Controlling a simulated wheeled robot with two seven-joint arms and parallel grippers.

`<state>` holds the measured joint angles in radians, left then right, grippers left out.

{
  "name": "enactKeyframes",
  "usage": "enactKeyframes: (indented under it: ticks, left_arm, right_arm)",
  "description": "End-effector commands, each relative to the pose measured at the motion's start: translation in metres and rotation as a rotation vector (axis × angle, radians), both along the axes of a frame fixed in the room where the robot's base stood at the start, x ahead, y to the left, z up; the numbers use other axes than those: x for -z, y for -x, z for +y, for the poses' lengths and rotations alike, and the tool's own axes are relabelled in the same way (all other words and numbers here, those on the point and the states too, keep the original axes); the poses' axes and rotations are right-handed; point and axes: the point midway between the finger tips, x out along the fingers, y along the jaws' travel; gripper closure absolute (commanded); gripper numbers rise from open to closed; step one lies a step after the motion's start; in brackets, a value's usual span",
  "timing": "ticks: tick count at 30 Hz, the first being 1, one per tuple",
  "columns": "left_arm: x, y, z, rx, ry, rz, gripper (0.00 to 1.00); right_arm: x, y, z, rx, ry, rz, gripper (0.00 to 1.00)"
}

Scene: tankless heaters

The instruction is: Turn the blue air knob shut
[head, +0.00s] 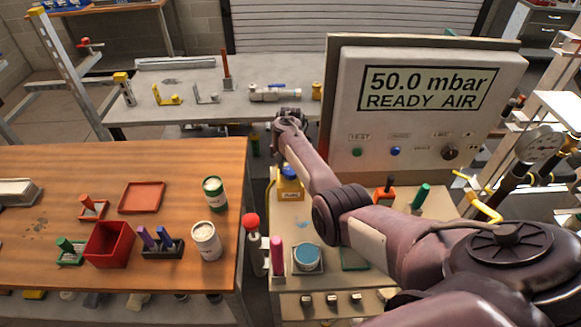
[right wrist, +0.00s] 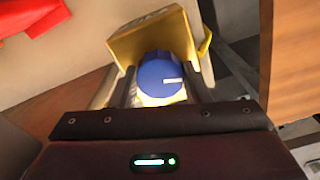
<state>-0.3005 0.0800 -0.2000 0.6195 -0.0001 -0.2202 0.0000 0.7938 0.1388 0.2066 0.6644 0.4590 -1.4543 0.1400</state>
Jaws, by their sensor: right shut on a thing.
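The blue air knob (right wrist: 157,82) is round with a white pointer mark that points right in the right wrist view. It sits on the face of a yellow valve block (right wrist: 148,38). In the head view the blue knob (head: 289,172) shows on its yellow block (head: 290,190), below my right wrist. My right gripper (right wrist: 163,85) has one dark finger on each side of the knob and is shut on it. Its fingertips are hard to make out in the head view. My left gripper is not in view.
A panel display (head: 427,89) reads "50.0 mbar READY AIR". My right arm crosses in front of the bench. A red-topped lever (head: 251,222), a pink peg (head: 277,256) and a blue-topped round container (head: 307,256) stand nearby. A wooden table (head: 60,170) with cans and trays is at left.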

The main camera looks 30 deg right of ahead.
Motion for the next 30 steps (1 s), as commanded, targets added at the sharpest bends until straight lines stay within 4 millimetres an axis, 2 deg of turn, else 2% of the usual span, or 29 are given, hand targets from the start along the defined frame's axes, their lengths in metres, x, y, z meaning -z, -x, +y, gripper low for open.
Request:
enactKeyframes:
  ticks: [14,30]
  left_arm:
    - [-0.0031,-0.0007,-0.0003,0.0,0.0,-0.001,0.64]
    - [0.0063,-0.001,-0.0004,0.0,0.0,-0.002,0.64]
  right_arm:
    - [-0.0001,-0.0005,0.0005,0.454,-0.001,0.0,0.8]
    - [0.0013,-0.0002,0.0004,0.958,-0.002,0.001,0.8]
